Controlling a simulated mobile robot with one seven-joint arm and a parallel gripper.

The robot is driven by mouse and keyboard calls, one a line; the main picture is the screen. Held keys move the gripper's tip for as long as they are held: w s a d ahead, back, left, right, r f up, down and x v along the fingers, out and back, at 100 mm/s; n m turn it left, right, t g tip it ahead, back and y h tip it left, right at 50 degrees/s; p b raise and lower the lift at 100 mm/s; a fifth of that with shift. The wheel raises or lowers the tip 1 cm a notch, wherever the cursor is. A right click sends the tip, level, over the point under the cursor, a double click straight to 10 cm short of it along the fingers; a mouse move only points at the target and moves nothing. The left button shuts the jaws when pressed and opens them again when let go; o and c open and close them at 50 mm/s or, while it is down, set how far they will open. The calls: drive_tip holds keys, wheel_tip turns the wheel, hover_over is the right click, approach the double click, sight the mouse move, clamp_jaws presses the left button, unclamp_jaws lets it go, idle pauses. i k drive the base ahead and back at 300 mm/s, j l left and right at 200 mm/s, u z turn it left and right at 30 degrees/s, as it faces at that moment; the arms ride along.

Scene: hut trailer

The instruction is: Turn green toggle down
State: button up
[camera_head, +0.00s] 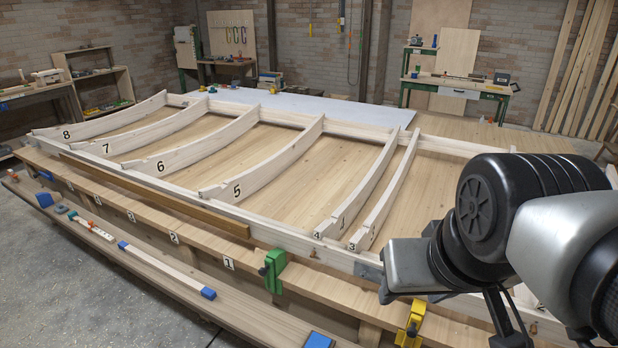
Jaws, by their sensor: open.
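The green toggle (273,271) is a green clamp-like piece on the front edge of the long wooden bench, just right of the label 1. Its upper part stands above the bench edge, and a dark knob shows on its left side. My gripper (440,287) is at the lower right at the end of my arm, to the right of the green toggle and apart from it. It is open and holds nothing that I can see. My arm's dark joint hides part of it.
A yellow clamp (410,326) sits farther right on the same edge, below my gripper. A pale frame with numbered curved ribs (262,180) covers the bench behind the toggle. A lower plank (170,265) with blue pieces runs along the front. Grey floor lies at left.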

sight(267, 279)
drive_tip(key=j+u, duration=0.15)
drive_tip(key=u, duration=0.15)
drive_tip(key=i+j+u, duration=0.1)
drive_tip(key=u, duration=0.2)
drive_tip(key=j+z, duration=0.25)
drive_tip(key=j, duration=0.25)
drive_tip(key=j+z, duration=0.25)
drive_tip(key=j, duration=0.3)
drive_tip(key=i+j+z, duration=0.4)
drive_tip(key=i+j, duration=0.15)
drive_tip(key=i, duration=0.15)
